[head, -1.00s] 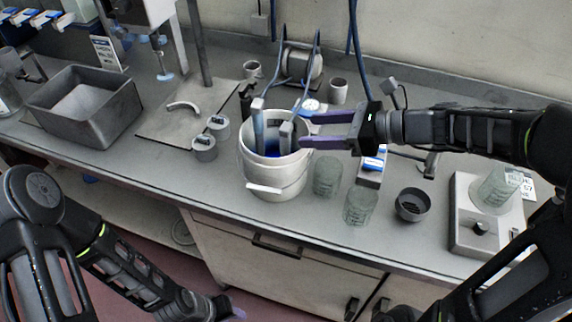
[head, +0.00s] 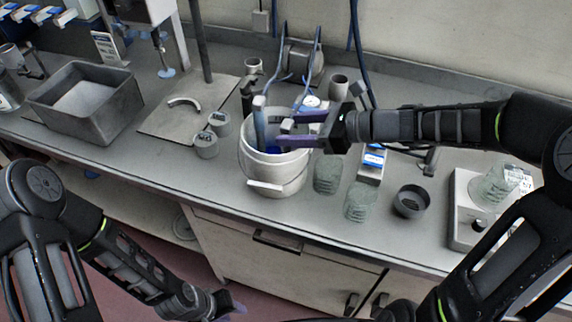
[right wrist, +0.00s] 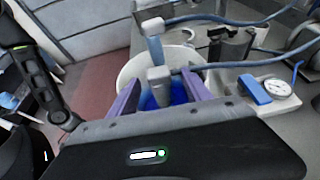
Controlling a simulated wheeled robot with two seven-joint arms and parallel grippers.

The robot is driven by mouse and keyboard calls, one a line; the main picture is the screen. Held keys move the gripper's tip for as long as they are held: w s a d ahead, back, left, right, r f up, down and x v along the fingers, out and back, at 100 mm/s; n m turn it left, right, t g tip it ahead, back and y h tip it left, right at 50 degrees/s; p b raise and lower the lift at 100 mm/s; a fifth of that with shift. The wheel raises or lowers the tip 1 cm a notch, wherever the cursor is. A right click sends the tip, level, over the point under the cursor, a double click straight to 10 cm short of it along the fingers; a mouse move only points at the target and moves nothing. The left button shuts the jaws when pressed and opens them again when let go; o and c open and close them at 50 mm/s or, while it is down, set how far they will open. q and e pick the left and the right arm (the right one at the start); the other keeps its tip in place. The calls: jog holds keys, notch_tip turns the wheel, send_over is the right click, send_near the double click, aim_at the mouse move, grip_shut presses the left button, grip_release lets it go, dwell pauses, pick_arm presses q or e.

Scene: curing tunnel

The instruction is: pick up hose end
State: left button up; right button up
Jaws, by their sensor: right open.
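Two blue hoses end in grey hose ends in a pale bucket (head: 272,178) with blue contents. One hose end (head: 259,116) stands at the left of the bucket and also shows in the right wrist view (right wrist: 154,35). The other hose end (head: 287,126), nearer my right gripper, shows in the right wrist view (right wrist: 159,82) between the two purple fingers. My right gripper (head: 281,128) is open over the bucket, coming in from the right; whether a finger touches the hose end I cannot tell. My left gripper (head: 232,308) hangs low in front of the bench, its jaws unclear.
A hose reel (head: 301,62) stands behind the bucket, with a round gauge (right wrist: 277,88) near it. Glass beakers (head: 327,174) and a dark bowl (head: 411,201) stand to the right. Small grey pots (head: 206,146) and a grey tray (head: 88,125) stand to the left.

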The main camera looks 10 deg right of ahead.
jog(key=shift+x, duration=1.1)
jog(key=shift+c, duration=0.6)
grip_shut()
dwell(0.3)
